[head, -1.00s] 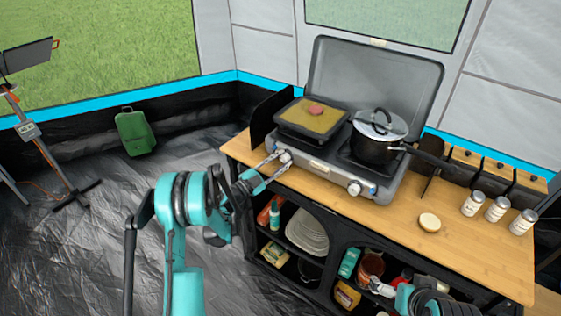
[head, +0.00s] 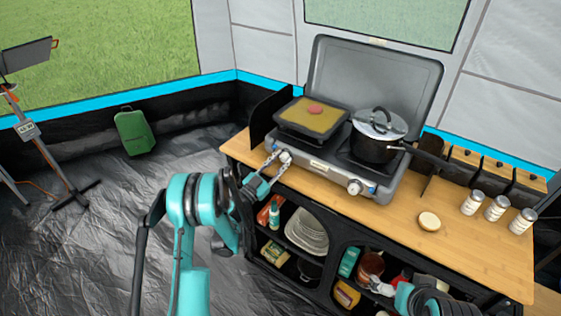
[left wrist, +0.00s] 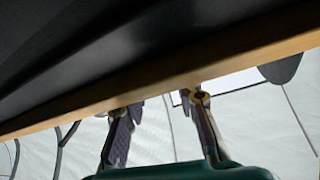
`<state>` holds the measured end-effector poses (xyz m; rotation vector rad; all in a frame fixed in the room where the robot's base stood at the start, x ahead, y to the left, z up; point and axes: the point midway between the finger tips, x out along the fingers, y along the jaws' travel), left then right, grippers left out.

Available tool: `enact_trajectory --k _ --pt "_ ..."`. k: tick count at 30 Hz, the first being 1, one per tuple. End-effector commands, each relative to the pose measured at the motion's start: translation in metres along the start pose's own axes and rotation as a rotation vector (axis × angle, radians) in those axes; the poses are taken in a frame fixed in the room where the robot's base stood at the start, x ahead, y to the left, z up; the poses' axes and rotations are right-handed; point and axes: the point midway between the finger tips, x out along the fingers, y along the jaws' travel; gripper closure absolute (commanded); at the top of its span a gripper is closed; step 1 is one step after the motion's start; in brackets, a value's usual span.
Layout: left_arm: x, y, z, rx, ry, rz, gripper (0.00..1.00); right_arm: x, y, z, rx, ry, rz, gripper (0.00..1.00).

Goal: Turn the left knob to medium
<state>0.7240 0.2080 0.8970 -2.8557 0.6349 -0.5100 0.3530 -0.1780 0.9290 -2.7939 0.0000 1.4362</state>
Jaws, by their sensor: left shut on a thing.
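The gas stove (head: 318,165) stands on the wooden counter with its lid up. Its left knob (head: 285,157) is on the front panel below the griddle, and its right knob (head: 355,187) is near the panel's other end. My left gripper (head: 279,158) is shut on the left knob, with its fingers on either side of it. The knob is partly covered, and I cannot read its setting. In the left wrist view the fingers (left wrist: 162,112) reach past the counter edge, and the knob cannot be made out. My right gripper (head: 381,288) is low by the shelves; its jaws are unclear.
A griddle with a pink patty (head: 315,109) and a lidded pot (head: 378,140) sit on the stove. Several shakers (head: 497,208) and a round pale item (head: 429,221) are on the counter (head: 390,222). Open shelves lie below. The floor at left is mostly clear.

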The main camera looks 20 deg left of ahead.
Motion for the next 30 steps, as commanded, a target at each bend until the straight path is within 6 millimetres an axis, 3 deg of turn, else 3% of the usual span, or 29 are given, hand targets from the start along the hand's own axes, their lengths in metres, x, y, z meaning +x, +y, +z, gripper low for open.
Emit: enact_trajectory --k 10,11,23,30 --pt "0.000 0.001 0.001 0.001 -0.001 0.001 1.00 0.000 0.000 0.000 0.000 0.000 0.000 0.00" --pt "0.000 0.001 0.001 0.001 -0.001 0.001 0.63 0.000 0.000 0.000 0.000 0.000 0.000 0.00" --pt "0.002 -0.001 -0.006 0.000 0.000 0.000 0.62 0.000 0.000 0.000 0.000 0.000 0.000 0.00" --pt "0.014 -0.011 -0.045 0.000 0.000 0.001 0.62 0.000 0.000 0.000 0.000 0.000 0.000 0.00"
